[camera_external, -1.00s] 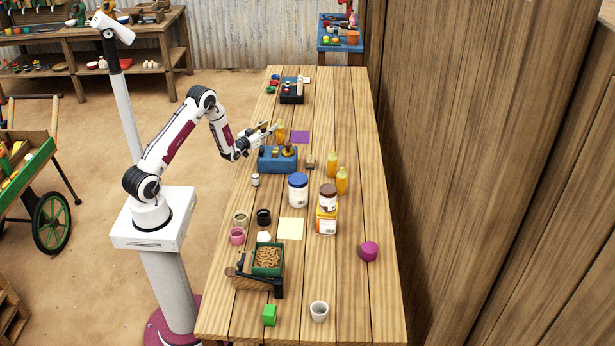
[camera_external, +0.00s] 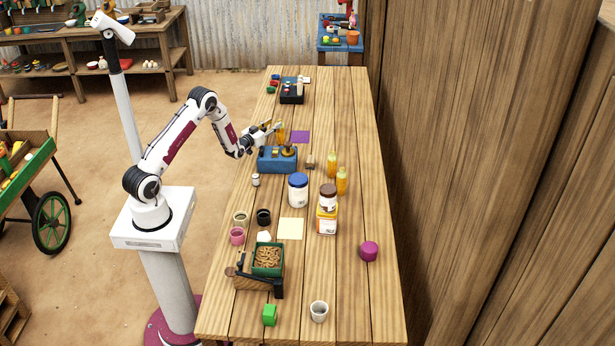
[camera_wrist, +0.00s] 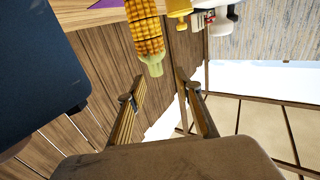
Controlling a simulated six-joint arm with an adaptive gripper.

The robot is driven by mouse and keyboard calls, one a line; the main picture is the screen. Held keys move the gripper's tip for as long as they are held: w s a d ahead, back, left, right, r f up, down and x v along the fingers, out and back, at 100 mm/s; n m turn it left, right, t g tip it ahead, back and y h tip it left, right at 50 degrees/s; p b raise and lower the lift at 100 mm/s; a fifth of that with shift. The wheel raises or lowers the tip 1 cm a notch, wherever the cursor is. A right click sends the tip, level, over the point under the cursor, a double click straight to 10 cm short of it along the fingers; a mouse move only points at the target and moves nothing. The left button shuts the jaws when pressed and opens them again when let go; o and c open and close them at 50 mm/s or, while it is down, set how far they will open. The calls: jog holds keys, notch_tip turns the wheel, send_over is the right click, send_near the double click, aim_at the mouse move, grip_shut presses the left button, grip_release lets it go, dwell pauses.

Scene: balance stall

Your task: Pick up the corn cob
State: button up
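The corn cob (camera_wrist: 147,35), yellow with a pale green end, is at the top of the wrist view, with that end toward my gripper. My gripper (camera_wrist: 160,92) is open, with one finger on each side of an empty gap. The cob lies beyond the fingertips, roughly in line with the gap and apart from both fingers. In the external view, my gripper (camera_external: 271,127) is above the table near the blue box. An orange-yellow shape just past its fingers appears to be the cob (camera_external: 281,132).
A blue box (camera_external: 278,160) stands close below the gripper; a large dark blue surface (camera_wrist: 40,70) fills the wrist view's left. A purple sheet (camera_external: 300,137) lies to the right.

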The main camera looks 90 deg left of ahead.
aim_at(280, 120)
jog(key=shift+w+x, duration=0.15)
jog(key=shift+x, duration=1.15)
jog(key=shift+w+x, duration=0.15)
jog(key=shift+x, duration=1.15)
jog(key=shift+d, duration=0.2)
jog(key=shift+r, duration=0.1)
grip_shut()
